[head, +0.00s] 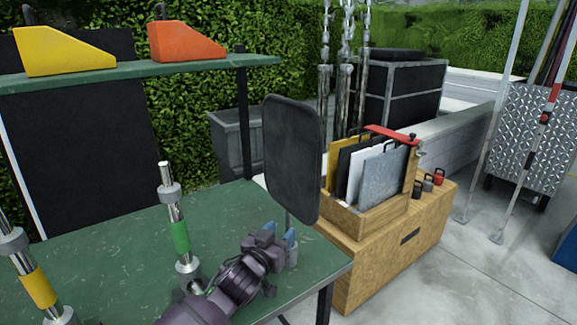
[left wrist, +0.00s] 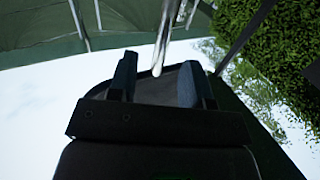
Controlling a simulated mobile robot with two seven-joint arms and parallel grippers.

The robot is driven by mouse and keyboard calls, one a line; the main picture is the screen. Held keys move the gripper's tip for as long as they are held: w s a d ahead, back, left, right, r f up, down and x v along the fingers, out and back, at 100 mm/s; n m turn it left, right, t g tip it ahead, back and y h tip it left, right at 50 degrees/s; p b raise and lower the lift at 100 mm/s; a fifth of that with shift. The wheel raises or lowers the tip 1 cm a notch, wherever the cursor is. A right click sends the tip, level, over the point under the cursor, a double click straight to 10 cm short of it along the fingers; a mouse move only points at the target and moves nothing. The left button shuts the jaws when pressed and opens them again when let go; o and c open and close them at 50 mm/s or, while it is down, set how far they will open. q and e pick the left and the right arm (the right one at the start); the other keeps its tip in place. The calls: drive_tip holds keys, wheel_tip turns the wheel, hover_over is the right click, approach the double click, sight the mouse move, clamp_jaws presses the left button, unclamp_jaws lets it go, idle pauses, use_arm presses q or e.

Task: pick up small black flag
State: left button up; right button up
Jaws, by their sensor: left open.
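The small black flag (head: 293,158) is a dark rounded panel standing upright on a thin stem at the right edge of the green table (head: 110,255). Its stem comes down to a small grey base beside my gripper. My left gripper (head: 280,233) is open below the flag, its blue-padded fingers close to the stem. I cannot tell whether they touch it. In the left wrist view, a dark panel (left wrist: 155,92), apparently the flag, shows between the open fingers (left wrist: 157,82). My right gripper is in neither view.
A chrome post with a green band (head: 181,237) stands left of my gripper, and one with a yellow band (head: 39,288) further left. A wooden crate (head: 375,262) with upright panels is to the right. A shelf with yellow and orange wedges (head: 185,42) is behind.

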sight(287, 221)
use_arm(q)
drive_tip(key=shift+r+x, duration=0.2)
drive_tip(key=shift+x, duration=1.05)
drive_tip(key=shift+r+x, duration=0.2)
drive_tip(key=shift+x, duration=1.05)
drive_tip(key=shift+a, duration=0.1)
clamp_jaws()
